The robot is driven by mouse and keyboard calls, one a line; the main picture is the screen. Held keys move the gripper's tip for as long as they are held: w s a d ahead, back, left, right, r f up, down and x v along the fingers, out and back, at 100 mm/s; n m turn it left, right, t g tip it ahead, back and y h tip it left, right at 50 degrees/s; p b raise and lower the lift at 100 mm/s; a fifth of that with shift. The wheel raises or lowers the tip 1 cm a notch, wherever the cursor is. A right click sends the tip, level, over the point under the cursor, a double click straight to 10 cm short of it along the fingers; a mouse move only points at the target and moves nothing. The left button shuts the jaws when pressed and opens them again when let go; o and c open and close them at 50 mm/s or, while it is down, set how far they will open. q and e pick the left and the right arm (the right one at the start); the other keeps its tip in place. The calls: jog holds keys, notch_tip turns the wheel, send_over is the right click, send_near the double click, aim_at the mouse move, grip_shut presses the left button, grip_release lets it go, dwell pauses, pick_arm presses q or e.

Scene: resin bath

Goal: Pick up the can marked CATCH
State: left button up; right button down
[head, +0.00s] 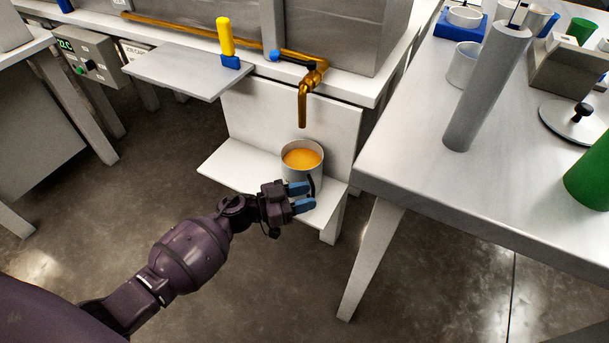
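A pale can (290,174) filled with orange liquid stands upright on a low white shelf (240,171) under a brass tap (303,105). No marking can be read on it. A dark handle (312,184) shows on its near right side. My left gripper (302,197) is at the can's near side, its two blue fingertips apart and close to the handle. I cannot tell whether the fingers touch the handle or the can. My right gripper is not in view.
A brass pipe (190,36) runs along the tank to the tap. A grey side shelf (178,70) juts out at left, beside a yellow lever (226,38). The white table (420,150) at right holds a tall grey cylinder (485,90) and several containers. Its edge is near the can.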

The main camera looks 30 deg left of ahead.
pick_arm(q)
jog(key=shift+x, duration=1.2)
jog(key=shift+c, duration=0.5)
grip_shut()
jog(key=shift+f, duration=0.1)
jog(key=shift+w, duration=0.1)
